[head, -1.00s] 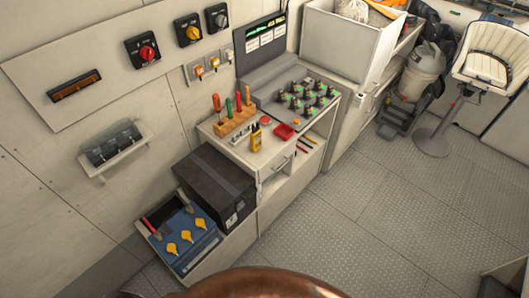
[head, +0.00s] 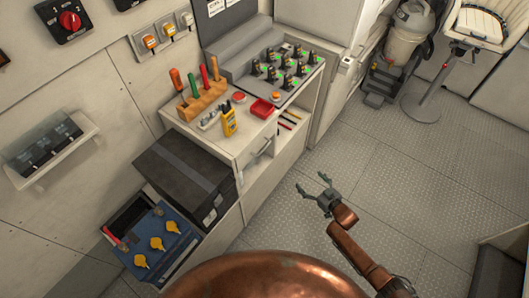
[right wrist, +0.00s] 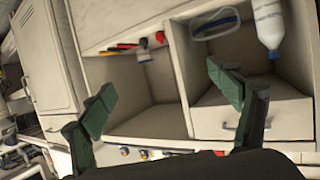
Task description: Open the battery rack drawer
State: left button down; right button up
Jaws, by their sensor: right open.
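A blue battery (head: 158,248) with yellow caps sits in a pale low rack at the lower left in the head view. A dark lidded box (head: 185,175) stands behind it. To their right is a white cabinet with a handled front (head: 262,150); I cannot tell which front is the battery rack drawer. My right gripper (head: 318,194) is open and empty above the floor, right of the cabinet. In the right wrist view, its spread fingers (right wrist: 160,85) face open compartments and a shut drawer (right wrist: 250,118) with a handle. My left gripper is not in view.
A bottle (right wrist: 267,22) stands in a compartment. A stool (head: 430,95) stands at the back right. The middle floor is clear.

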jog(key=w+a+r+n+y+b, duration=0.3)
jog(key=w+a+r+y, duration=0.15)
jog(key=a+r, duration=0.55)
jog(key=n+g+y+b, duration=0.2)
jog(key=y, duration=0.1)
send_near(264, 149)
jog(key=w+a+f, duration=0.1)
jog(key=w+a, duration=0.1)
jog(key=shift+b+x, duration=0.8)
jog(key=shift+x, duration=2.95)
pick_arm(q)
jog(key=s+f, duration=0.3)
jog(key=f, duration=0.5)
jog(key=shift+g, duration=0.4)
pick_arm(e)
jog(key=shift+d+r, duration=0.1)
jog(key=shift+r, duration=0.1)
